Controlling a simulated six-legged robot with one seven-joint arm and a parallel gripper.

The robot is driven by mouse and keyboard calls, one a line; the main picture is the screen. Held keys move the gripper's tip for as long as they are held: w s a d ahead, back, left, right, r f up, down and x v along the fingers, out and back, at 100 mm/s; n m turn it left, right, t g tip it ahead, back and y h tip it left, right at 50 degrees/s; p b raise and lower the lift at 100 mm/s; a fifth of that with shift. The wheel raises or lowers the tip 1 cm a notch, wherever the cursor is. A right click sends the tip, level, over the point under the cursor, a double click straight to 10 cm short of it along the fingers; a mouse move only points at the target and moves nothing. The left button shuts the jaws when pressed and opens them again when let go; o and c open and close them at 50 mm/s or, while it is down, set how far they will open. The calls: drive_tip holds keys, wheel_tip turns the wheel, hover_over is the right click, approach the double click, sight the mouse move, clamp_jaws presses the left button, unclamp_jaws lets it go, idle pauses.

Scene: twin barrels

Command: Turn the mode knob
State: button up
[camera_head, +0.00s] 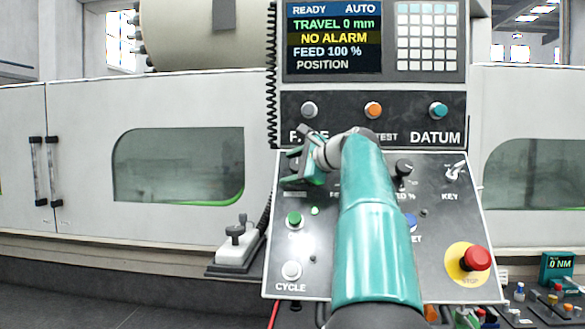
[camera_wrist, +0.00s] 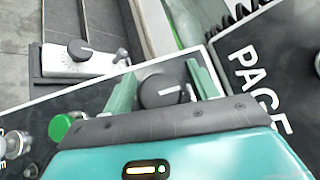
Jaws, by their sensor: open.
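A black round knob with a white pointer line (camera_wrist: 163,91) sits at the upper left of the sloped control panel (camera_head: 340,270), near the PAGE lettering; its own label is hidden, but it fits the mode knob. My gripper (camera_head: 303,170) is over that corner of the panel and hides most of the knob in the head view. In the wrist view my gripper (camera_wrist: 163,84) is open, with one green finger on each side of the knob. Gaps show between fingers and knob; I cannot tell whether either touches.
A second black knob (camera_head: 404,167) is right of my arm. A green button (camera_head: 294,219), a white CYCLE button (camera_head: 291,270) and a red stop button (camera_head: 476,258) are on the panel. A grey box with a small knob (camera_head: 235,233) stands left. The screen (camera_head: 333,38) reads NO ALARM.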

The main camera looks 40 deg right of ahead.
drive_tip(key=v, duration=1.3)
drive_tip(key=shift+s, duration=0.35)
drive_tip(key=w+a+f+n+g+y, duration=0.1)
drive_tip(key=a+f+n+g, duration=0.15)
drive_tip(key=a+f, duration=0.45)
drive_tip(key=w+a+f+n+g, duration=0.15)
drive_tip(key=a+f+n, duration=0.25)
drive_tip(key=a, duration=0.5)
drive_tip(key=w+a+f+n+g+y, duration=0.1)
drive_tip(key=w+a+f+n, duration=0.15)
drive_tip(key=a+f, duration=0.45)
drive_tip(key=s+a+f+n+g+h, duration=0.1)
drive_tip(key=s+a+f+n+g, duration=0.1)
drive_tip(key=s+a+f+n, duration=0.5)
drive_tip(key=s+a+f+n+g, duration=0.2)
drive_tip(key=s+a+f+n, duration=0.5)
drive_tip(key=a+f, duration=0.4)
wheel_tip(320, 180, down, 5)
drive_tip(key=shift+s+a+r+n+h, duration=0.1)
drive_tip(key=shift+s+a+n+h, duration=0.1)
drive_tip(key=shift+a+n+h, duration=0.3)
